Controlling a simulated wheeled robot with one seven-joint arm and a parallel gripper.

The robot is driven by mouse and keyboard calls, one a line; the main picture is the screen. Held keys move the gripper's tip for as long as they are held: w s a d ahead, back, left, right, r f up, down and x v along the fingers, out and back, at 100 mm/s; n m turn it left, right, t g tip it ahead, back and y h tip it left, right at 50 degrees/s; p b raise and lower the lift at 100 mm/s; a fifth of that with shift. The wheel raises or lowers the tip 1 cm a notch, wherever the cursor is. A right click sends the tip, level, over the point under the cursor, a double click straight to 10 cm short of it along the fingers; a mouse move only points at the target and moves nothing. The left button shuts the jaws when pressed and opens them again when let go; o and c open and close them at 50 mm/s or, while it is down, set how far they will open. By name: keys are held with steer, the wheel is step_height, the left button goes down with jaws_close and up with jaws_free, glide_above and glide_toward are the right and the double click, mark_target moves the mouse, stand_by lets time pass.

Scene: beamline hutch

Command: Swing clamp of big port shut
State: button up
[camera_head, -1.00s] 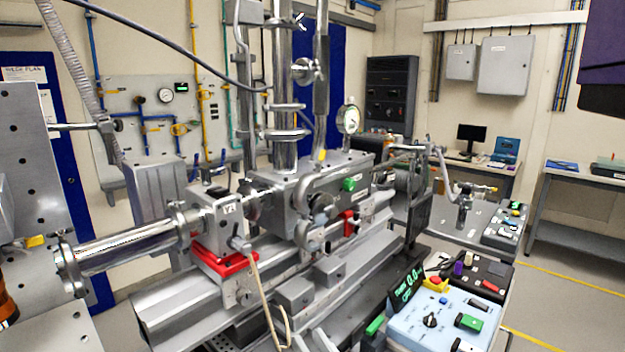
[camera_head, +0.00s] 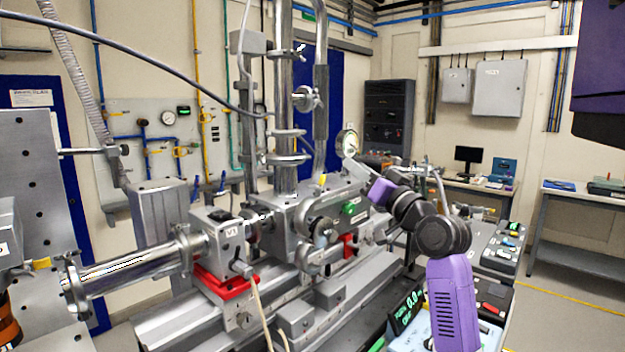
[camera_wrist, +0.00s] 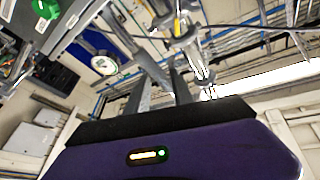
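The grey metal chamber (camera_head: 285,215) stands on the bench rail in the middle of the head view. A round port (camera_head: 320,228) with curved metal clamp parts around it is on its front face. Whether the clamp is shut cannot be told. A green knob (camera_head: 350,208) is just right of the port; a green knob (camera_wrist: 45,8) also shows at the top left of the wrist view. My purple and black arm reaches up from the lower right. My gripper (camera_head: 358,172) is right of and slightly above the port, apart from it. Its two grey fingers (camera_wrist: 160,82) look apart and empty.
A dial gauge (camera_head: 348,141) stands on the chamber top near my gripper. A vertical column (camera_head: 284,100) and a steel beam tube (camera_head: 130,262) lie left of it. A blue control box (camera_head: 408,338) is partly behind my arm. Open floor lies at the right.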

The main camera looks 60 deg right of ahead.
mark_target(320, 180)
steer(key=shift+w+a+f+n+g+y+p, duration=0.4)
steer(key=shift+w+y, duration=0.65)
steer(key=shift+w, duration=0.8)
steer(key=shift+w+a+f+n+g+y+p, duration=0.25)
steer(key=shift+w+f+n+y, duration=0.35)
steer(key=shift+w+y, duration=0.85)
steer(key=shift+w+a+f+n+g+y+p, duration=0.15)
steer(key=shift+w+f+n+y+p, duration=0.4)
steer(key=shift+w, duration=1.65)
steer(key=shift+m, duration=0.25)
jaws_close()
